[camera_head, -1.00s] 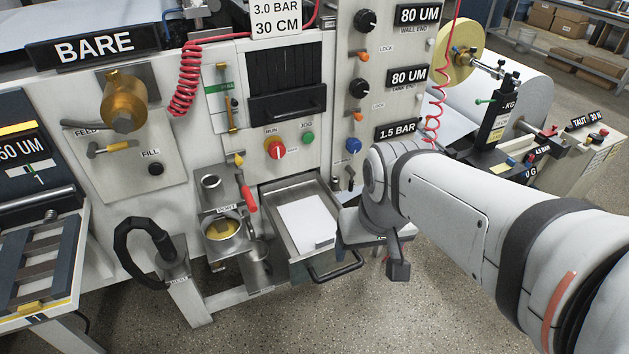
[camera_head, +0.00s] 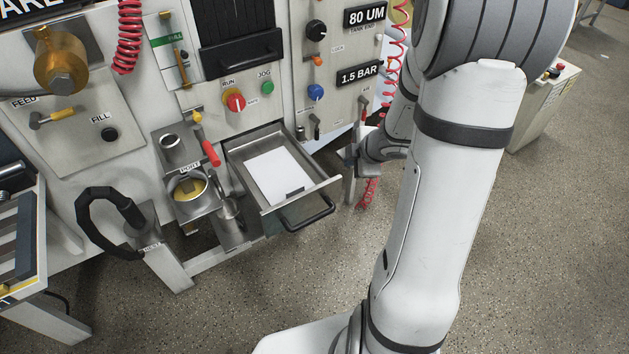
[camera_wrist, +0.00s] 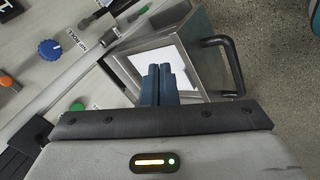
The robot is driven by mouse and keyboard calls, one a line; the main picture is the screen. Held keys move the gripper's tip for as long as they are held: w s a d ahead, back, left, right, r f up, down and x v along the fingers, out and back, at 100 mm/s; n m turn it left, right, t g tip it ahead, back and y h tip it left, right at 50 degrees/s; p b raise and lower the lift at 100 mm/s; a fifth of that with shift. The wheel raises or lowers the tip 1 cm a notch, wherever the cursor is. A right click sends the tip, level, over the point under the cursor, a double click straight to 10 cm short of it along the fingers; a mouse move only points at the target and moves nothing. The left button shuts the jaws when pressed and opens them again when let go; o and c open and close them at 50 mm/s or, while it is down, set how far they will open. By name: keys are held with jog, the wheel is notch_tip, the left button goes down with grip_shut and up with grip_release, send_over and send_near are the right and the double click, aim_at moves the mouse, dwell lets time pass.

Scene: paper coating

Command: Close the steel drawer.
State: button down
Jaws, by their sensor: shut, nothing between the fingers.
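The steel drawer (camera_head: 320,184) is pulled out of the machine's front, low in the middle of the head view. A white sheet and a small dark piece lie inside it. Its black bar handle (camera_head: 308,215) is on the front. In the wrist view the open drawer (camera_wrist: 208,68) is beyond my fingers, with its handle (camera_wrist: 232,62) to the right. My gripper (camera_wrist: 161,70) is shut and empty; its blue fingers overlap the drawer in that view. I cannot tell whether they touch it. In the head view my wrist is right of the drawer, fingertips unclear.
A red-handled tool (camera_head: 208,149) and a steel cup holder (camera_head: 190,187) are left of the drawer. Knobs, including a blue one (camera_head: 315,92), are on the panel above. The floor before the drawer is clear.

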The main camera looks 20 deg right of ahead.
jog(key=s+a+f+n+g+y, duration=0.3)
jog(key=s+f+n+y, duration=0.1)
jog(key=s+f, duration=0.15)
jog(key=b, duration=0.4)
send_near(312, 208)
jog(key=x, duration=0.4)
jog(key=shift+a+f, duration=0.2)
jog(key=shift+f, duration=0.2)
jog(key=shift+p, duration=0.3)
